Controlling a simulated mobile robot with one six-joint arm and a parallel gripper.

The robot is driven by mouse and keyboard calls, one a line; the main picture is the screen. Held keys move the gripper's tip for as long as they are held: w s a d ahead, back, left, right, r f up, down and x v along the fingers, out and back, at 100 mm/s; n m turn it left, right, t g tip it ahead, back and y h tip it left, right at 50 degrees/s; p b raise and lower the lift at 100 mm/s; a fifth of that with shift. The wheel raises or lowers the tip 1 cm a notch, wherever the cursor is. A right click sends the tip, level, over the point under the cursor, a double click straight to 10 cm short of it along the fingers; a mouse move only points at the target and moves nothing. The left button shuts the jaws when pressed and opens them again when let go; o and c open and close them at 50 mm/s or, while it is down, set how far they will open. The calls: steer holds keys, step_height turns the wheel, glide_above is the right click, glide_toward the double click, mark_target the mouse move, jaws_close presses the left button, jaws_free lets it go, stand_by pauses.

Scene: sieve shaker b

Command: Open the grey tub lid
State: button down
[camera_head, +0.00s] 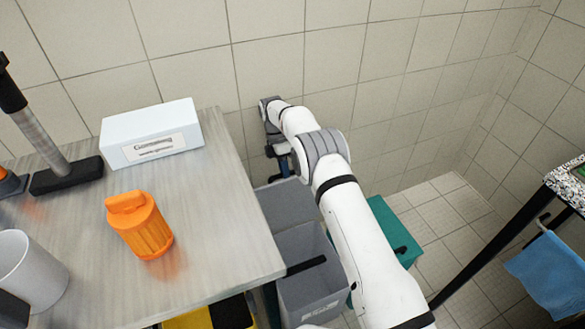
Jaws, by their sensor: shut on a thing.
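The grey tub (312,293) stands on the floor beside the table's right edge, partly behind my arm. It has a dark bar across its front and a pale label. Its grey lid (282,207) shows as a panel at the back of the tub and appears swung up, with the tub's inside in view before it. My gripper (283,166) is at the lid's far edge, small and mostly hidden by my wrist. It is shut on the lid, though the contact itself is hard to see.
A teal bin (398,232) stands right of my arm. The table (215,245) holds an orange jar (140,225), a white box (152,135), a white cup (30,270) and a stand (65,175). A yellow bin (190,319) is below. A tiled wall is close behind; a blue cloth (545,275) hangs right.

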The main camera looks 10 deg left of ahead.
steer(key=shift+s+a+f, duration=0.1)
steer(key=shift+s+f, duration=0.05)
steer(key=shift+f, duration=0.25)
steer(key=c, duration=1.6)
jaws_free()
steer(key=shift+w+f, duration=0.1)
steer(key=shift+w, duration=0.1)
steer(key=shift+o, duration=1.2)
steer(key=shift+r, duration=0.25)
step_height(320, 180, up, 10)
steer(key=shift+p, duration=0.35)
